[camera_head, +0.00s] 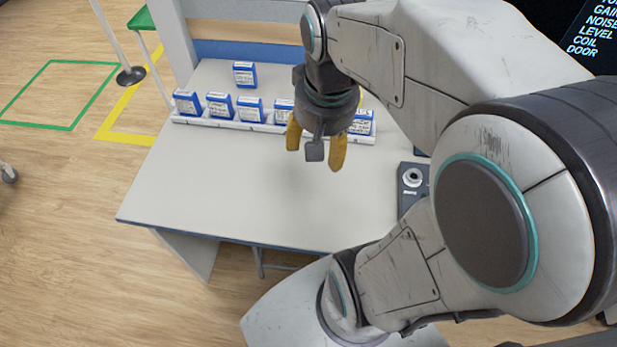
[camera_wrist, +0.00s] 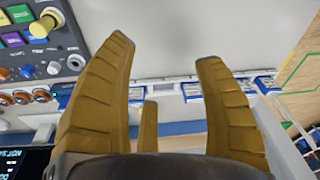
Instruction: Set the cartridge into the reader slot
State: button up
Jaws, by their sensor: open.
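Several blue-and-white cartridges, such as this cartridge (camera_head: 219,105), stand upright in a row in a white rack (camera_head: 205,122) at the back of the table. One more cartridge (camera_head: 244,74) stands apart behind the row. My gripper (camera_head: 316,158) is open and empty, above the table in front of the rack's right part, and hides part of the row. In the wrist view, my gripper (camera_wrist: 165,55) has its yellow fingers spread with nothing between them. Blue-and-white cartridges (camera_wrist: 192,91) show beyond the fingers there. I cannot make out the reader slot for certain.
A dark grey device (camera_head: 411,180) with a round white ring lies at the table's right, partly hidden by my arm. The wrist view shows a dark panel (camera_wrist: 20,62) with coloured buttons and knobs. The table (camera_head: 220,185) is clear at front left.

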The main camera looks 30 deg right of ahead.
jog(key=s+a+f+n+t, duration=0.1)
jog(key=s+a+n, duration=0.4)
jog(key=shift+s+a+t, duration=0.15)
jog(key=shift+t, duration=0.15)
